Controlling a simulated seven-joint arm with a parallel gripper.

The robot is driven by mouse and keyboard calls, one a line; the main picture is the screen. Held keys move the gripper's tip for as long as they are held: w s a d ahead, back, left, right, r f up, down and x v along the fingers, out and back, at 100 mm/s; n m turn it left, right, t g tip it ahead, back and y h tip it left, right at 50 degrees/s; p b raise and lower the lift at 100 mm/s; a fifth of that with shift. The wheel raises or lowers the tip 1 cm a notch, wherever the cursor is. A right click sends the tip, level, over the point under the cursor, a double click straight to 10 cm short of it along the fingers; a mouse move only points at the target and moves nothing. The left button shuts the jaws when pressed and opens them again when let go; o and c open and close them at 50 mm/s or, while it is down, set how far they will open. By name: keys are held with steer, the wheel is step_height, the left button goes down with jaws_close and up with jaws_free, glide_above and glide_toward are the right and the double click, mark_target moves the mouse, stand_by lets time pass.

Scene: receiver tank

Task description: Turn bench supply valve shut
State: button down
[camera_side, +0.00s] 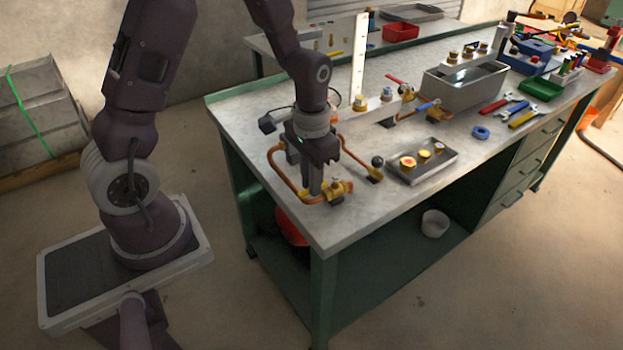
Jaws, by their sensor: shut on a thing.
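My gripper (316,188) points down at the near left corner of the bench, with its fingers shut at a brass valve (339,188) on the copper pipe (283,178). The fingers hide the part they hold, which I take to be this valve's handle; its angle cannot be told. Further along the bench are other valves, one with a red lever (397,80) and one with a blue lever (424,106). A dark round knob (377,161) stands on the pipe work just right of my gripper.
A grey tray (447,165) with brass fittings lies right of the valve. A metal tank (465,84), wrenches (505,103), a blue ring (480,132) and a green bin (534,90) are further right. The bench's front edge is close to the valve.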

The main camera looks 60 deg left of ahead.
steer(key=shift+d, duration=0.1)
steer(key=d+n, duration=0.1)
steer(key=n, duration=0.1)
steer(key=d+n, duration=0.1)
steer(key=n, duration=0.1)
steer(key=shift+w+d, duration=0.15)
steer(key=shift+w, duration=0.15)
steer(key=d+n, duration=0.1)
steer(key=n, duration=0.1)
steer(key=w+d+n, duration=0.1)
steer(key=n, duration=0.2)
steer(key=shift+w, duration=0.2)
steer(key=w+n, duration=0.1)
steer(key=n, duration=0.1)
steer(key=w+d+n, duration=0.1)
steer(key=n, duration=0.1)
steer(key=shift+d, duration=0.2)
steer(key=shift+w+d+n, duration=0.1)
steer(key=shift+w+n, duration=0.5)
steer(key=shift+n, duration=0.65)
steer(key=shift+w+d+n, duration=0.1)
steer(key=shift+w+n, duration=0.5)
steer(key=shift+n, duration=0.65)
steer(key=c, duration=1.4)
jaws_free()
